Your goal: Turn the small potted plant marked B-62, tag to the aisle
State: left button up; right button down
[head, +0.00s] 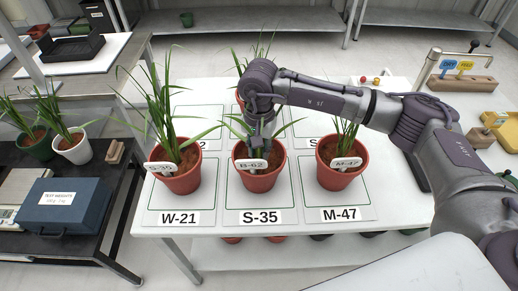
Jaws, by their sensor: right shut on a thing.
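The small potted plant marked B-62 (259,181) is a red-brown pot with green leaves, standing upright on the square labelled S-35 on the white table. Its white tag (251,164) shows at the front of the pot, toward the bottom of the picture. My right gripper (260,148) reaches down over this pot from the right and is shut on the plant. The gripper hides much of the leaves and some of the soil, and the exact contact cannot be made out. My left gripper is not in view.
A potted plant (180,182) on W-21 stands close on the left, another (343,176) on M-47 close on the right. Another pot stands behind, partly hidden by my arm. A dark side table (100,240) holds a blue box (65,208). Bare white table (400,195) lies at right.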

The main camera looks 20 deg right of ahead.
dwell(0.4)
jog(key=c, duration=0.9)
grip_release()
jog(key=shift+o, duration=0.2)
jog(key=shift+f, duration=0.15)
notch_tip(320, 180, up, 12)
jog(key=shift+r, duration=0.1)
